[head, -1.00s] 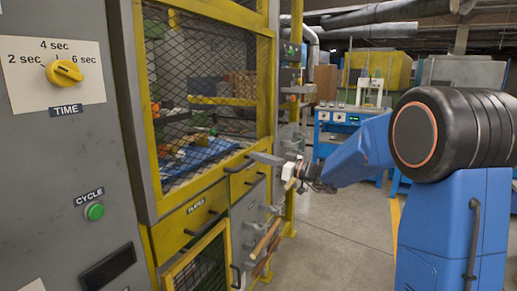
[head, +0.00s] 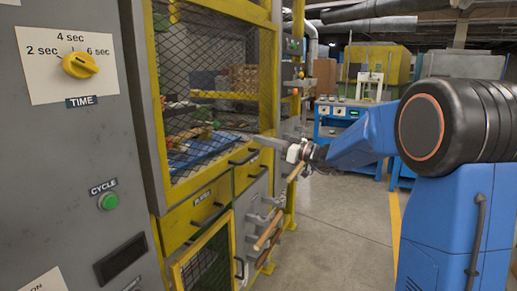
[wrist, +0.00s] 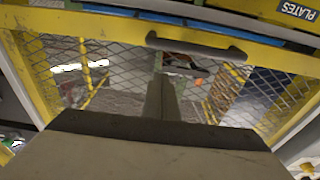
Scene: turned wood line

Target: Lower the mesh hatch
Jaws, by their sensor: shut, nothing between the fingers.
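A large yellow-framed mesh panel (head: 205,85) fills the front of the grey machine in the head view. A smaller yellow-framed mesh panel (head: 206,262) is lower down, below a drawer label. In the wrist view, a mesh panel (wrist: 115,65) in a yellow frame has a dark bar handle (wrist: 196,47) near its top edge. I cannot tell which head-view panel this is. My gripper (head: 261,142) is shut and empty beside the large panel's lower right corner. Its fingers (wrist: 160,97) point toward the mesh below the handle; contact cannot be told.
A yellow drawer front with a dark handle (head: 207,217) is under the large panel. The grey panel at left has a yellow time knob (head: 80,65) and green cycle button (head: 107,201). Open floor (head: 335,235) lies right of the machine. A blue bench (head: 340,120) stands behind.

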